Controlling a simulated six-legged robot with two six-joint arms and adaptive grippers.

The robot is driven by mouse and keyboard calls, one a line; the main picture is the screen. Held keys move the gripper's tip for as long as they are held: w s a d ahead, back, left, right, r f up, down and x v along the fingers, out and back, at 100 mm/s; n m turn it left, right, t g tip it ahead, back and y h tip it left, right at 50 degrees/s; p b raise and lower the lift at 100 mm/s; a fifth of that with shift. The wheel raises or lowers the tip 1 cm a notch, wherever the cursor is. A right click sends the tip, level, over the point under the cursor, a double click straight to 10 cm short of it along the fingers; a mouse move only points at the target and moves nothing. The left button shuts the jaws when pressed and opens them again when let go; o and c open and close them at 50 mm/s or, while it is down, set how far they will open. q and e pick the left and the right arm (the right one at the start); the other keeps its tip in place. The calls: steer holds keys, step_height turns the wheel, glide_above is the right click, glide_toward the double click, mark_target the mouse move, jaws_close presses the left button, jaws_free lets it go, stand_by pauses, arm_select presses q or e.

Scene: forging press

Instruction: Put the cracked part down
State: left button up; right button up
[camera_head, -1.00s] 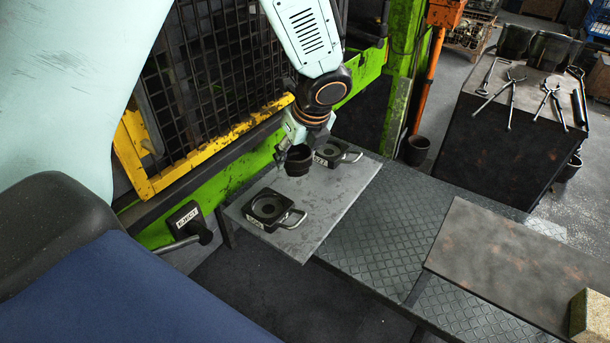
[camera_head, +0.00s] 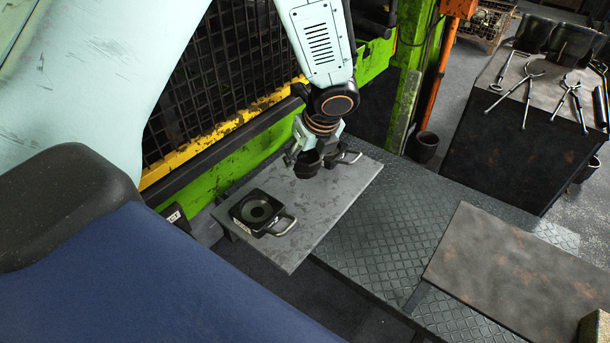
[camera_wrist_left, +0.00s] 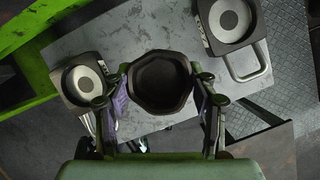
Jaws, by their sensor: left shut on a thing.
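My left gripper (camera_head: 304,152) reaches down from the top of the head view and is shut on a dark, cup-shaped part (camera_head: 306,166). In the left wrist view the part (camera_wrist_left: 160,82) sits between the two fingers, open end facing the camera. No crack can be made out. The part is over a grey plate (camera_head: 320,215), apparently a little above it; contact cannot be told. A black block with a round recess and a handle (camera_head: 257,210) lies on the plate's near left. A second such block (camera_head: 345,154) is behind and right of the part, partly hidden. My right gripper is not in view.
A yellow-framed mesh guard (camera_head: 215,130) and green press frame (camera_head: 200,180) stand along the plate's left. A diamond-tread deck (camera_head: 400,215) lies right of it, with a brown-stained table (camera_head: 510,265) beyond. Tongs (camera_head: 525,92) lie on a far bench. The plate's front right is clear.

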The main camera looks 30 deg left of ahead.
mark_target(305, 173)
arm_select(q)
steer(key=shift+s+a+f, duration=0.1)
steer(key=shift+a+f, duration=0.05)
steer(key=shift+f, duration=0.75)
steer(key=shift+f+b, duration=0.45)
steer(key=shift+f, duration=1.4)
steer(key=shift+f, duration=0.15)
steer(key=o, duration=1.2)
steer(key=shift+c, duration=0.2)
steer(key=o, duration=0.3)
